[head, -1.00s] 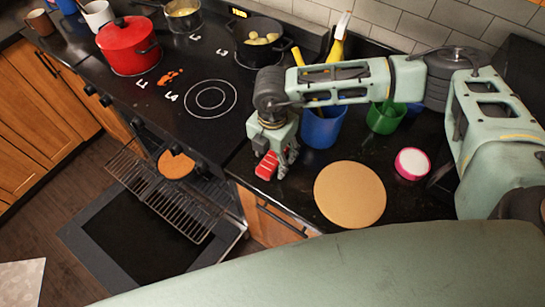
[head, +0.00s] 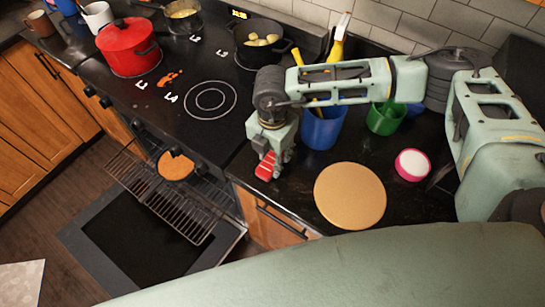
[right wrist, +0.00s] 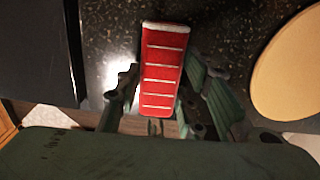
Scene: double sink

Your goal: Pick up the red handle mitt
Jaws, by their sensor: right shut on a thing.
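The red handle mitt (head: 266,167) is a narrow red piece with pale stripes across it. In the right wrist view the mitt (right wrist: 163,68) points away from me over the dark counter, its near end between the fingers. My right gripper (head: 275,162) is shut on the mitt, at the counter's front edge beside the stove. In the right wrist view the fingers of the right gripper (right wrist: 165,105) lie on both sides of the mitt. Whether the mitt still touches the counter, I cannot tell. My left gripper is not in view.
A round tan board (head: 350,195) and a pink-rimmed white round item (head: 412,164) lie on the counter to the right. Blue (head: 322,128) and green (head: 386,118) containers stand behind. A red pot (head: 129,47) is on the stove. The oven door (head: 150,235) hangs open with a rack out.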

